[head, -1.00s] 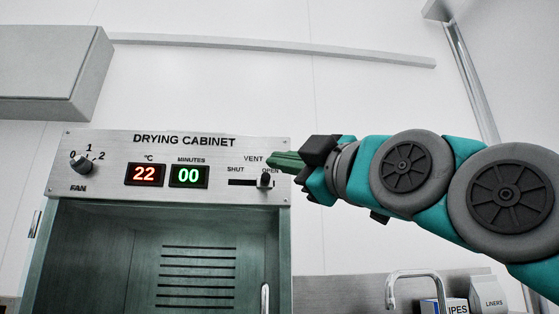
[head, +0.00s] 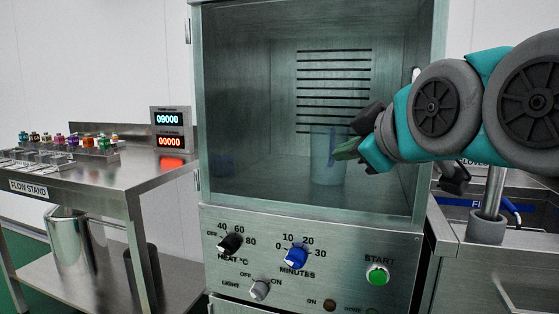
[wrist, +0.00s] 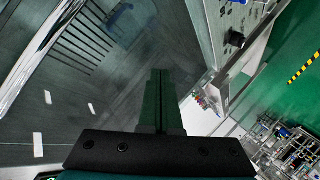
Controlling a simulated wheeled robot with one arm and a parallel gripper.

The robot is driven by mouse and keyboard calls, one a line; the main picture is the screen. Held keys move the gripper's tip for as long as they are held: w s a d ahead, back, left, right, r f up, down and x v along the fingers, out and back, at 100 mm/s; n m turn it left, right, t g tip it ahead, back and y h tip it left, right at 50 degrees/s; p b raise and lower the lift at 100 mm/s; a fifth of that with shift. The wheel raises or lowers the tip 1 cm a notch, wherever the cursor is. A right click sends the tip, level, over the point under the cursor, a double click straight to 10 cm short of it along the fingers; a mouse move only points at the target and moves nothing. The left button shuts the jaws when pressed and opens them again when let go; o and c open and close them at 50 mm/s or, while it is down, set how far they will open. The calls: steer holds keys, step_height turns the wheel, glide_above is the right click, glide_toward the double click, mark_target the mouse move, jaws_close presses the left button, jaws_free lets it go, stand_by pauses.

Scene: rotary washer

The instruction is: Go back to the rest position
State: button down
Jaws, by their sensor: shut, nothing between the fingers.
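My gripper (head: 345,152) is in front of the drying cabinet (head: 322,212) in the head view, at the height of the lower part of its glass front. Its fingers are together and hold nothing. The shut fingers also show in the wrist view (wrist: 158,105), pointing along the cabinet's glass. My arm reaches in from the right edge of the head view, roughly level. Whether the fingertips touch the glass I cannot tell.
A control panel with a black heat knob (head: 230,243), a blue minutes knob (head: 296,256) and a green start button (head: 377,275) lies below the glass. A flow stand (head: 120,172) with several small bottles stands left. A sink counter (head: 470,250) is at right.

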steer(key=s+f+m+g+h, duration=0.25)
steer(key=f+g, duration=0.25)
steer(key=f, duration=1.4)
steer(key=s+d+f+m+g, duration=0.2)
steer(key=s+f+m+g, duration=0.2)
steer(key=s+f, duration=0.7)
steer(key=s+d+f+m+g+h, duration=0.1)
steer(key=s+d+f+m+g, duration=0.2)
steer(key=s+f+g, duration=0.3)
steer(key=s+f+m, duration=0.1)
steer(key=s+f, duration=0.4)
steer(key=f, duration=0.1)
